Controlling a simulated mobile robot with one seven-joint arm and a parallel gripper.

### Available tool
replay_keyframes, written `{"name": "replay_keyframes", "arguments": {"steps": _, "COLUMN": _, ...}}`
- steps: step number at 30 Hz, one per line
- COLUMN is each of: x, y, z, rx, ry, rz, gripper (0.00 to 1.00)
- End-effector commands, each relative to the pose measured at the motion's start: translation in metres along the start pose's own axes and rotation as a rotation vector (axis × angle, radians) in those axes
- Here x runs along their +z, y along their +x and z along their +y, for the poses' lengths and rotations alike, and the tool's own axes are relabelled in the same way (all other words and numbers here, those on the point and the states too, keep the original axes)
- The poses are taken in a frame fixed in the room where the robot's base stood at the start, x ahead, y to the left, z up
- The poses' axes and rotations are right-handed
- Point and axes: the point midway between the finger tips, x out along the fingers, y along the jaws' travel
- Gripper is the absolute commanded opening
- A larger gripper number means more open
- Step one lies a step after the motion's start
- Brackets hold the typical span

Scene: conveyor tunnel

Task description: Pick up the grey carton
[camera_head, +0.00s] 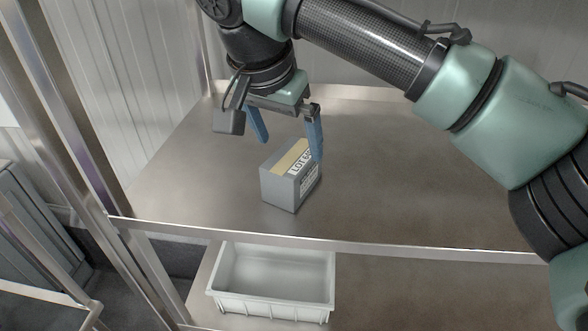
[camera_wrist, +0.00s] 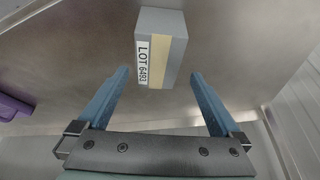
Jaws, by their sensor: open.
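The grey carton (camera_head: 282,188) stands on the metal shelf, with a tan strip and a white "LOT" label on it. In the wrist view the carton (camera_wrist: 176,30) is ahead of the fingers, near the top of the picture, and its label reads "LOT 6493". My gripper (camera_head: 288,148) is open, with its blue fingers apart. In the head view one finger overlaps the carton's far right edge. I cannot tell whether a finger touches the carton.
The metal shelf (camera_head: 420,190) is otherwise bare around the carton, with a raised front lip (camera_head: 330,243). An empty white bin (camera_head: 272,303) sits on a lower level in front. Corrugated walls stand behind and at the left. A purple object (camera_wrist: 12,107) shows at the wrist view's left edge.

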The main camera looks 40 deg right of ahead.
Motion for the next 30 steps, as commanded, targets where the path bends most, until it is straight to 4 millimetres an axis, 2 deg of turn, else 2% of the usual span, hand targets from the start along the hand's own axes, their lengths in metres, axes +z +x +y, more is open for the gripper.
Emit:
{"name": "replay_keyframes", "arguments": {"steps": 3, "x": -0.001, "y": 0.009, "z": 0.010, "rx": 0.039, "ry": 0.018, "rz": -0.005, "gripper": 1.00}}
{"name": "replay_keyframes", "arguments": {"steps": 11, "x": 0.000, "y": 0.033, "z": 0.007, "rx": 0.032, "ry": 0.014, "rz": -0.004, "gripper": 1.00}}
{"name": "replay_keyframes", "arguments": {"steps": 21, "x": 0.003, "y": 0.075, "z": 0.004, "rx": 0.028, "ry": 0.012, "rz": -0.003, "gripper": 1.00}}
{"name": "replay_keyframes", "arguments": {"steps": 30, "x": 0.003, "y": 0.078, "z": 0.004, "rx": 0.026, "ry": 0.011, "rz": -0.003, "gripper": 1.00}}
